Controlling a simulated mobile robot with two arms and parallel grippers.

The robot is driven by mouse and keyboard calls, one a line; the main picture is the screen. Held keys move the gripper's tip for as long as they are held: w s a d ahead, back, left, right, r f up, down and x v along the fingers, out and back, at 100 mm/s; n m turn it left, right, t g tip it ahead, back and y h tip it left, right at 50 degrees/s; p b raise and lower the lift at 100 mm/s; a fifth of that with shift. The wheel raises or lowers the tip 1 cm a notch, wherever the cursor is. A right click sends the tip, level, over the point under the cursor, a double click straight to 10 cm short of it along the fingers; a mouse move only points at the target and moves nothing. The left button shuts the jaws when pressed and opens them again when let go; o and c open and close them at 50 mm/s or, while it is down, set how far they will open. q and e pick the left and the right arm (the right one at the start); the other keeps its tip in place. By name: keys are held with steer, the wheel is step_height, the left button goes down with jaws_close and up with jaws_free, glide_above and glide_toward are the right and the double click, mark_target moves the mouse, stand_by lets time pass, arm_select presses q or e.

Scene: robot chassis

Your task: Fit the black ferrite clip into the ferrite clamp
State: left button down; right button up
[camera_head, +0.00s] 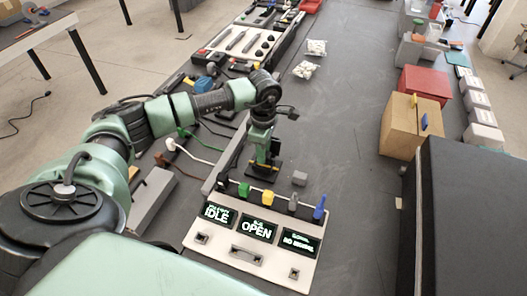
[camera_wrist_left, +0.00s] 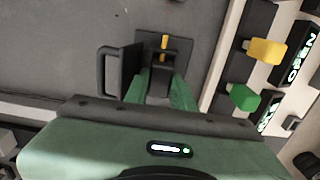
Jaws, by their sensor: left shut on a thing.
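My left gripper (camera_head: 264,158) points down over the grey surface, just behind the display panel. In the left wrist view its green fingers (camera_wrist_left: 163,88) are shut on a dark piece, largely hidden between them, that may be the black ferrite clip. A black square part with a yellow strip (camera_wrist_left: 163,43) shows at the fingertips, and its dark plate (camera_head: 266,171) shows below the gripper in the head view. A black handle-shaped frame (camera_wrist_left: 103,72) stands beside the left finger. I cannot tell which part is the ferrite clamp, or whether the pieces touch. My right gripper is not in view.
The white panel (camera_head: 222,246) has lit screens, one reading OPEN, and green, yellow, grey and blue connectors along its back edge. A cardboard box (camera_head: 402,130) stands at the right. The middle surface is clear.

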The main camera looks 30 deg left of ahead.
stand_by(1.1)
arm_select(q)
steer(key=shift+f+b, duration=1.2)
steer(key=shift+b, duration=0.15)
steer(key=c, duration=1.2)
jaws_free()
steer(key=shift+r, duration=0.1)
steer(key=shift+o, duration=0.5)
steer(key=shift+r, duration=0.1)
